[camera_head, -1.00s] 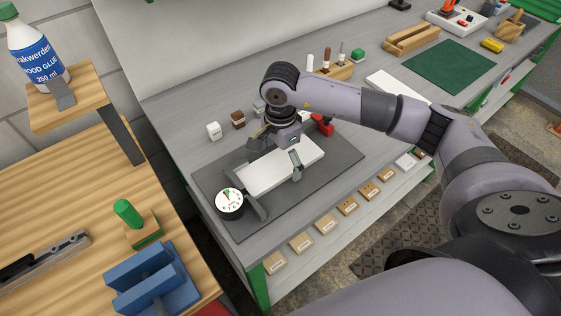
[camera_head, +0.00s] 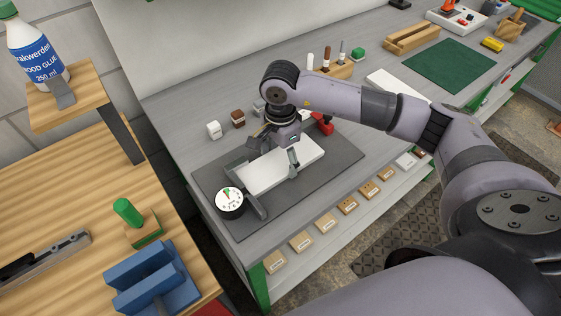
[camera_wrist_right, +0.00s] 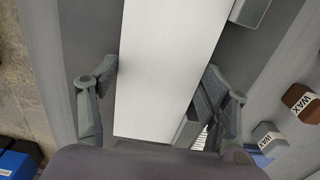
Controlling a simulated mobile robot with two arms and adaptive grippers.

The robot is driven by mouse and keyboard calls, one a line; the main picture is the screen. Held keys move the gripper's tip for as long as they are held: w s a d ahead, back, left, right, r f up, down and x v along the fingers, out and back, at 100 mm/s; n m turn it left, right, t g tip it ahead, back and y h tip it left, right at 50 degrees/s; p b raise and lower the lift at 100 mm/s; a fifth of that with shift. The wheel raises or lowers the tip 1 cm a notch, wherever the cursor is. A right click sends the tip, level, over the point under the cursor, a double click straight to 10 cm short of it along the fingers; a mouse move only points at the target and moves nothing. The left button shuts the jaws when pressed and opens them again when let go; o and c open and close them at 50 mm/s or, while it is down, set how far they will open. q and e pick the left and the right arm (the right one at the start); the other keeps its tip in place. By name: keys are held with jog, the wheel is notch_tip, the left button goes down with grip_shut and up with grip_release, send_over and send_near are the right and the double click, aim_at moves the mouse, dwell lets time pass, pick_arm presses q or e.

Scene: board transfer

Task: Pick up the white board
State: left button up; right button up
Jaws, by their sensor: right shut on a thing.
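The white board (camera_head: 262,177) lies on the dark grey mat (camera_head: 325,165) on the grey workbench, in the head view. My right gripper (camera_head: 275,150) is over its middle from above and shut on the board's two long edges. In the right wrist view the board (camera_wrist_right: 165,50) runs between the two fingers of the right gripper (camera_wrist_right: 161,70). I cannot tell whether the board is clear of the surface beneath it. My left gripper is not in view.
A round dial gauge (camera_head: 229,202) stands by the board's near left end. Wax blocks (camera_head: 238,118) and a red object (camera_head: 322,124) are behind the board. A green mat (camera_head: 450,65) lies further right. A wooden table with a blue holder (camera_head: 150,278) is at left.

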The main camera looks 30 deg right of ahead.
notch_tip(320, 180, up, 13)
jog(key=b, duration=0.3)
notch_tip(320, 180, up, 7)
jog(key=p, duration=0.1)
send_over(280, 161)
jog(key=shift+s, duration=0.1)
dwell(0.4)
